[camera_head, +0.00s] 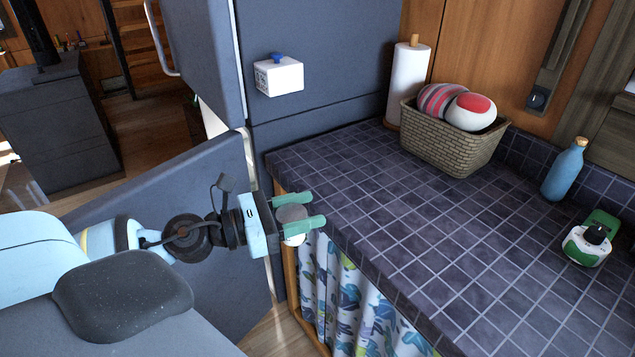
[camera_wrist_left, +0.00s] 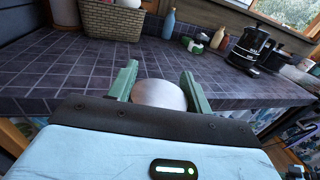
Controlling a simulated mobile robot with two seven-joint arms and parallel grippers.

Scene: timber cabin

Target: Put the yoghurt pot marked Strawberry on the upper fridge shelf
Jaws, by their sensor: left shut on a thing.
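My left gripper (camera_head: 305,209) is shut on a small round pot with a grey lid (camera_head: 292,213) and a white side, held in front of the counter's near left corner. In the left wrist view, the pot's pale lid (camera_wrist_left: 160,95) sits between the two green fingers of the left gripper (camera_wrist_left: 158,70). No Strawberry marking can be read. The fridge (camera_head: 330,50) is dark blue-grey. Its lower door (camera_head: 170,165) stands open to the left, behind my left arm. The fridge's inside and shelves are hidden. My right gripper is not in view.
The tiled counter (camera_head: 350,190) has a wide clear middle. A basket (camera_head: 445,145) and a paper roll (camera_head: 408,88) stand at its back. A blue bottle (camera_head: 565,170) and a white-green container (camera_head: 587,246) stand right. A white box (camera_head: 278,75) is on the fridge side.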

